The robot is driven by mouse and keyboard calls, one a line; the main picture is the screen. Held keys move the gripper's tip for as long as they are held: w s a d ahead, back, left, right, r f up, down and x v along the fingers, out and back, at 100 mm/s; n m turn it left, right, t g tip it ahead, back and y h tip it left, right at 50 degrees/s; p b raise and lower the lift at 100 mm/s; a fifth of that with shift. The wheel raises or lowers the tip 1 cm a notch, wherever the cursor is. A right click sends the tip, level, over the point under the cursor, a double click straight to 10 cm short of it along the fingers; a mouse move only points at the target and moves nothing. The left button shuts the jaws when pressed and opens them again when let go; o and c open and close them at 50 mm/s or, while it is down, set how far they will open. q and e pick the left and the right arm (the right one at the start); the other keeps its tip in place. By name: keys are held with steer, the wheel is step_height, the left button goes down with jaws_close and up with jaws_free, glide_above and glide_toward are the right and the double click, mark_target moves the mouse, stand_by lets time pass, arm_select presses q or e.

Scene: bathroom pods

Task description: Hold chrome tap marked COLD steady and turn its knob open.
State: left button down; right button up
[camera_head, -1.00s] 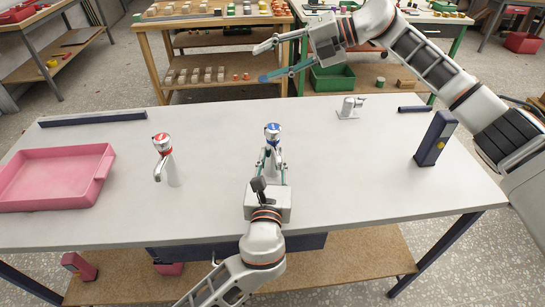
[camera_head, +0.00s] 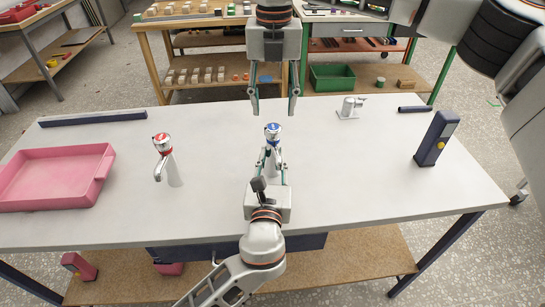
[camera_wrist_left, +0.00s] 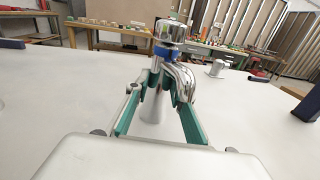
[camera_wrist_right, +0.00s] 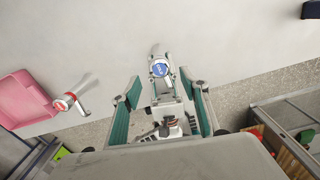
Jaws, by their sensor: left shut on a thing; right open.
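The chrome tap with the blue-marked knob (camera_head: 273,130) stands upright mid-table. Its blue cap also shows in the right wrist view (camera_wrist_right: 159,69); I cannot read its lettering. My left gripper (camera_head: 270,160) is shut on the tap's body below the knob, and the left wrist view shows its fingers (camera_wrist_left: 160,85) on either side of the body. My right gripper (camera_head: 273,108) is open and empty, pointing down above and just behind the knob, its fingers apart from it. A second chrome tap with a red-marked knob (camera_head: 162,142) stands to the left.
A pink tray (camera_head: 55,180) lies at the table's left. A dark blue upright block (camera_head: 435,138) stands at the right. A small metal fitting (camera_head: 349,107) and dark bars lie near the back edge. The table between tap and blue block is clear.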

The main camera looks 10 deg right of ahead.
mark_target(273, 127)
steer(key=shift+f, duration=3.85)
steer(key=shift+a, duration=0.1)
steer(key=c, duration=0.9)
